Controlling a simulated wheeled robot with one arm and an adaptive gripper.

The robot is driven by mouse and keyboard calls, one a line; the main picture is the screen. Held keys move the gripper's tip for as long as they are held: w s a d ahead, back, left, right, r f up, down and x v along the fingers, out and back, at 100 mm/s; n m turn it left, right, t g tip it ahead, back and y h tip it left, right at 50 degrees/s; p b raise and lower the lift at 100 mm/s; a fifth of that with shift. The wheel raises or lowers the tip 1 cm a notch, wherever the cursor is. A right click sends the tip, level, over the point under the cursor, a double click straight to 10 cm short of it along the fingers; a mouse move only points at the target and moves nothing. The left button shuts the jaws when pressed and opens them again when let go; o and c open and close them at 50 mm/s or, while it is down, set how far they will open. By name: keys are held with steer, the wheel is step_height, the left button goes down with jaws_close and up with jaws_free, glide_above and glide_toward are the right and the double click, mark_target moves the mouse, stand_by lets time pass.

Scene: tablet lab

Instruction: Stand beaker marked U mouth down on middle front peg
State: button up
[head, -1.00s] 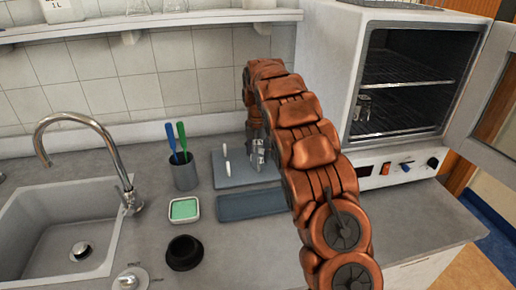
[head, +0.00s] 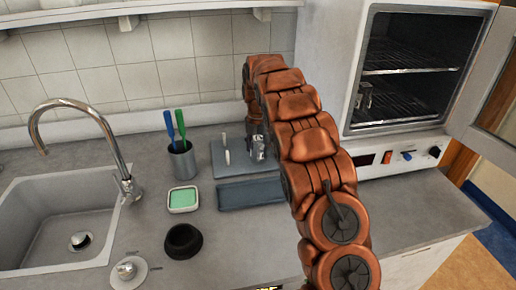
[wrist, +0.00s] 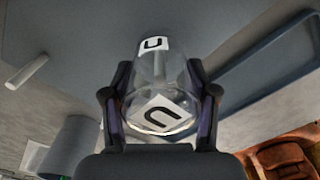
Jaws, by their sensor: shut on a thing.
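My gripper (wrist: 160,105) is shut on a clear glass beaker (wrist: 160,75), with a finger on each side. Black U marks on white patches show on the beaker in the wrist view. In the head view the beaker (head: 258,149) is small, at the right part of the grey peg board (head: 235,174), and the arm hides part of the area. I cannot tell which way its mouth points or whether it touches a peg. A white peg (head: 227,156) stands to its left, and it also shows in the wrist view (wrist: 27,72). The middle front peg is not clearly visible.
A blue-grey tray (head: 250,193) lies in front of the board. An open oven (head: 405,75) stands right.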

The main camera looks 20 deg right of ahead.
steer(key=shift+f, duration=0.35)
steer(key=o, duration=1.4)
steer(key=shift+c, duration=0.2)
step_height(320, 180, up, 11)
steer(key=shift+w+f, duration=0.15)
steer(key=shift+r, duration=0.7)
